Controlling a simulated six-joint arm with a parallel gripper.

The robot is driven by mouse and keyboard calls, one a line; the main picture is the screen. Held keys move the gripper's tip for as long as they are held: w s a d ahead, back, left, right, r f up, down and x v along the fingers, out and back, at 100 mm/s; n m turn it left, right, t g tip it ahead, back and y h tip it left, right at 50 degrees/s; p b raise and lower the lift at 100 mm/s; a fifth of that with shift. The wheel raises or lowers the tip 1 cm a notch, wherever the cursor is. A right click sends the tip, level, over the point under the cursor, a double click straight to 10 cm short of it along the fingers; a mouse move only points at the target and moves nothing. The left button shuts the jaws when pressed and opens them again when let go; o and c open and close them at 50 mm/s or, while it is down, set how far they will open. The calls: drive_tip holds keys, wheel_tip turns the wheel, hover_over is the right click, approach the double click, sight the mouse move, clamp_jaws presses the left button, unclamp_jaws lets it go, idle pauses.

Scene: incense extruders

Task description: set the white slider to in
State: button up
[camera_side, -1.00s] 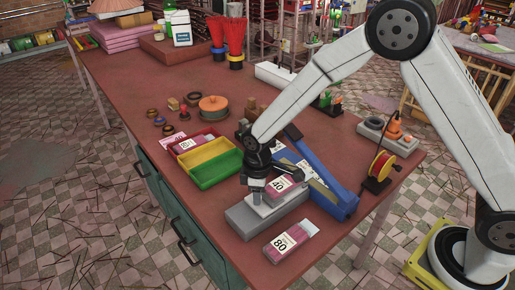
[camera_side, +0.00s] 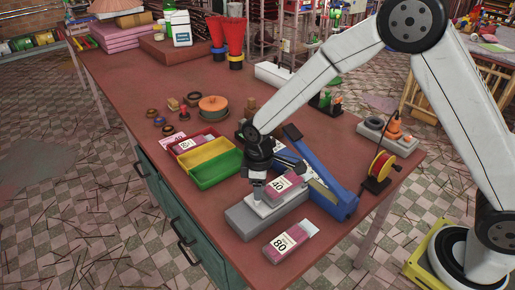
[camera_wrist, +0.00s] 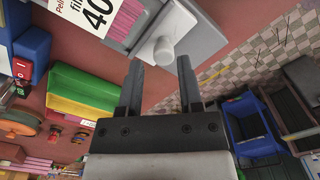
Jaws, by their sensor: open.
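The white slider (camera_side: 267,205) is a flat plate on top of a grey block (camera_side: 241,219), with a pink pack labelled 40 (camera_side: 285,184) lying on it. In the wrist view the slider (camera_wrist: 150,52) carries a round white knob (camera_wrist: 163,47) near its end. The pack (camera_wrist: 95,12) is at the upper left there. My gripper (camera_wrist: 160,62) is open and empty, with its fingertips on either side of the knob's line and just short of it in the picture. In the side view my gripper (camera_side: 257,181) is right above the slider's near left end and hides the knob.
A yellow and green tray (camera_side: 215,168) lies to the left. A pink pack labelled 80 (camera_side: 288,242) lies in front at the table edge. The table's left front is clear.

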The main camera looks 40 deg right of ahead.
drive_tip(key=shift+r, duration=2.85)
drive_tip(key=s+d+r+m+t, duration=0.1)
drive_tip(key=s+d+m+t, duration=0.1)
drive_tip(key=s+d+m, duration=0.7)
drive_tip(key=s+d, duration=0.3)
drive_tip(key=s, duration=0.3)
drive_tip(key=shift+d+r+t, duration=0.2)
drive_tip(key=shift+r+t, duration=0.1)
drive_tip(key=shift+r, duration=0.05)
